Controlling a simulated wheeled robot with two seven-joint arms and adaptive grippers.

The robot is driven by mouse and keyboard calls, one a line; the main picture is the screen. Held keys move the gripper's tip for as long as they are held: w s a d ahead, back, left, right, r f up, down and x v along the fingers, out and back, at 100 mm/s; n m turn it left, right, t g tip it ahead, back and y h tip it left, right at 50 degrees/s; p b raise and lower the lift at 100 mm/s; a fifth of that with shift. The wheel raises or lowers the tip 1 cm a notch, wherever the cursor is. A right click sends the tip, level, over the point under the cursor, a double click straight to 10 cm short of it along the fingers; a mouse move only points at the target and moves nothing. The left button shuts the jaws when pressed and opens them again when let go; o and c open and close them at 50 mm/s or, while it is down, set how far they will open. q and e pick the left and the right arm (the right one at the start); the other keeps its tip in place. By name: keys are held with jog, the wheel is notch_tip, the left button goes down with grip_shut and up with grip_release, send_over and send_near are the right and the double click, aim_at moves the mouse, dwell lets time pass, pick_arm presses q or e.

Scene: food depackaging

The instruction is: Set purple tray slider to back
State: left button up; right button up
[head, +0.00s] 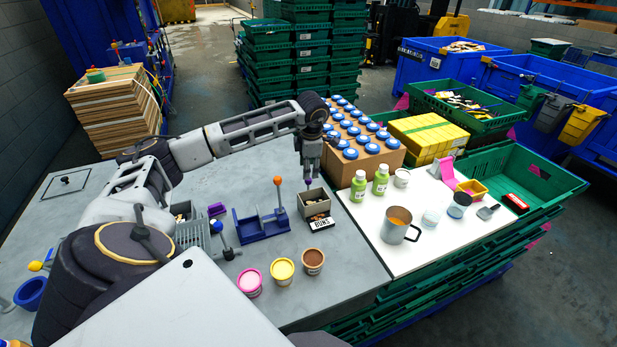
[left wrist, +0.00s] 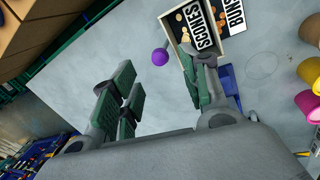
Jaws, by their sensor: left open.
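A small purple ball knob (head: 308,182) shows at the back edge of a grey tray box (head: 314,203) with a black-and-white label. In the left wrist view the purple knob (left wrist: 160,57) stands beside the labelled tray (left wrist: 184,38), which holds small round pieces. My left gripper (head: 310,172) points down just above the knob. In the left wrist view its green-padded fingers (left wrist: 157,76) are apart with nothing between the pads. The knob lies ahead of the gap, nearer the right finger. Whether it touches a finger I cannot tell. My right gripper is out of view.
A blue fixture (head: 262,226) with an orange-knobbed lever stands left of the tray. Pink (head: 250,282), yellow (head: 282,270) and brown (head: 313,261) cups stand in front.

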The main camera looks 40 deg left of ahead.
pick_arm(q)
jog(key=shift+w+a+f+p, duration=0.1)
jog(key=shift+a+f+p, duration=0.1)
jog(key=shift+f, duration=0.85)
jog(key=shift+w+a+f+p, duration=0.1)
jog(key=shift+w+f+p, duration=0.05)
jog(key=shift+f, duration=0.9)
jog(key=shift+w+a+f+p, duration=0.1)
jog(key=shift+a+f+p, duration=0.1)
jog(key=shift+f, duration=0.85)
grip_shut()
